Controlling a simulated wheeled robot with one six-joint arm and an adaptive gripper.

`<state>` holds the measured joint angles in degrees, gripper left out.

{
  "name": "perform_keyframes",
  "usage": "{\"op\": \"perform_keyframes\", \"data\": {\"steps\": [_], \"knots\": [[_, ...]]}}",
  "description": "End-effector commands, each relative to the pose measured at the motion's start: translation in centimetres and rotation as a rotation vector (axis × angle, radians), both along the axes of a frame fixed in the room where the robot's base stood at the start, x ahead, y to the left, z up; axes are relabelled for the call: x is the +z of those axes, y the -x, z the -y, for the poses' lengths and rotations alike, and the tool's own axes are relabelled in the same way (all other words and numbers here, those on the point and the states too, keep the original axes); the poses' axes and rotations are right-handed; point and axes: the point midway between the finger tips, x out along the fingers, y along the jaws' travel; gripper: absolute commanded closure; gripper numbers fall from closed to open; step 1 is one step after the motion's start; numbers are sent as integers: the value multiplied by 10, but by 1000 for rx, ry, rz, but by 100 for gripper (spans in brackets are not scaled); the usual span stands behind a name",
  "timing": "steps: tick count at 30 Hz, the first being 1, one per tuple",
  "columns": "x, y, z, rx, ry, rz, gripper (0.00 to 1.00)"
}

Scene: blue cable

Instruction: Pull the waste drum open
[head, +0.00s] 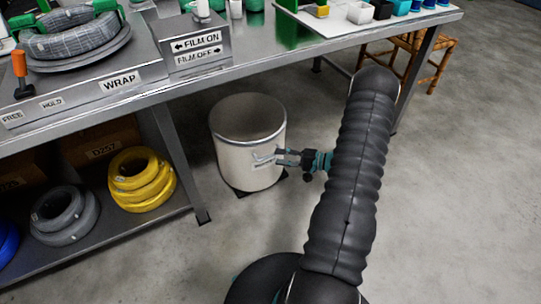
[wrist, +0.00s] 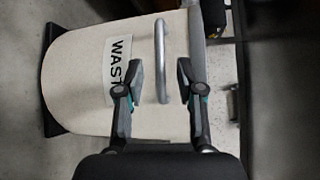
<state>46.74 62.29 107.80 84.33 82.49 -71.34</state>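In the wrist view the drum (wrist: 75,75) shows a "WAST" label (wrist: 118,62), partly hidden by a finger. A metal bar handle (wrist: 161,60) stands out from its side. My gripper (wrist: 158,78) is open, with one finger on each side of the handle's lower part and visible gaps to both. In the head view my gripper (head: 282,157) is at the drum's right front side. Whether a finger touches the drum is unclear.
The steel table (head: 255,62) overhangs the drum, and its leg (head: 186,165) stands to the left. A lower shelf holds yellow (head: 141,180) and grey (head: 64,214) cable coils. A wooden stool (head: 435,50) is at the back right. The floor (head: 460,200) at right is clear.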

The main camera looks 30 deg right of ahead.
Motion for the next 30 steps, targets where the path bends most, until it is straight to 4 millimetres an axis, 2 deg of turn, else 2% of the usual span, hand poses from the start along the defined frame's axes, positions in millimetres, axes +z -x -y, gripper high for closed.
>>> {"op": "perform_keyframes", "data": {"steps": [3, 9, 21, 25, 26, 30], "knots": [[-3, -13, -16, 4, -1, -1, 63], [-6, -27, -30, 2, 0, 0, 63], [-7, -31, -34, 1, 0, 0, 63], [-7, -31, -34, 1, 0, 0, 95], [-7, -31, -34, 1, 0, 0, 100], [-7, -31, -34, 1, 0, 0, 100]]}}
